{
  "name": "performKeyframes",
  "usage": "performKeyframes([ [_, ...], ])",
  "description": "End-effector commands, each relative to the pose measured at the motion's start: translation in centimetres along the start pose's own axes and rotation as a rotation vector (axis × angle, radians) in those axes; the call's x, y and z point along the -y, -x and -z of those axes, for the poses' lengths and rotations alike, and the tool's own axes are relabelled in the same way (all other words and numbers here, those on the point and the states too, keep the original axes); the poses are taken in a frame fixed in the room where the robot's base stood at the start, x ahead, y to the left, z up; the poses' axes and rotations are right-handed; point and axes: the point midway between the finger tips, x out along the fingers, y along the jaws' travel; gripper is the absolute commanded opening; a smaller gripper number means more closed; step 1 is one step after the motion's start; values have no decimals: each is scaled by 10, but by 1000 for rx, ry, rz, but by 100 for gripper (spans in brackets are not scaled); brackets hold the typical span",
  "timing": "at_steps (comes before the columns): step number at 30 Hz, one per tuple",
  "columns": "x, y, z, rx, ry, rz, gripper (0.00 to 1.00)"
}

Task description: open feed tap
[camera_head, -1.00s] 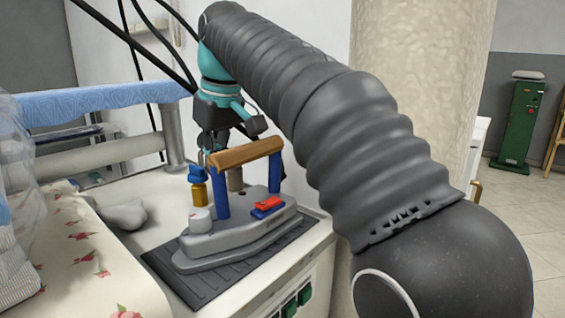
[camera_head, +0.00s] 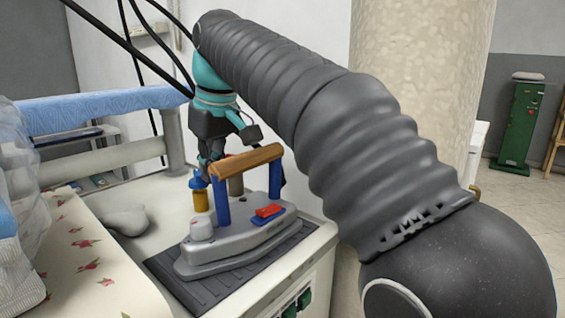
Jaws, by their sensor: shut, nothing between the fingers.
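The likely feed tap is a small brass-yellow fitting (camera_head: 201,200) with a blue top (camera_head: 198,182), just behind the left end of the iron's handle. My gripper (camera_head: 206,172) is shut and empty, pointing down beside the blue top and partly covering it. I cannot tell whether they touch. The iron (camera_head: 235,241) is grey with a wooden handle (camera_head: 246,160) on blue posts, and it rests on a dark ribbed mat (camera_head: 190,289). It stands in front of the tap.
A floral cloth (camera_head: 88,262) covers the board at left, beside clear plastic wrapping (camera_head: 22,185). A blue-covered bar (camera_head: 95,106) runs behind. Black cables (camera_head: 135,48) hang at the back. A thick pillar (camera_head: 420,75) stands behind my arm.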

Motion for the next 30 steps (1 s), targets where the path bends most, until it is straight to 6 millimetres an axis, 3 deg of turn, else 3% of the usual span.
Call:
performKeyframes([
  [30,18,0,2,0,-1,-1,0],
])
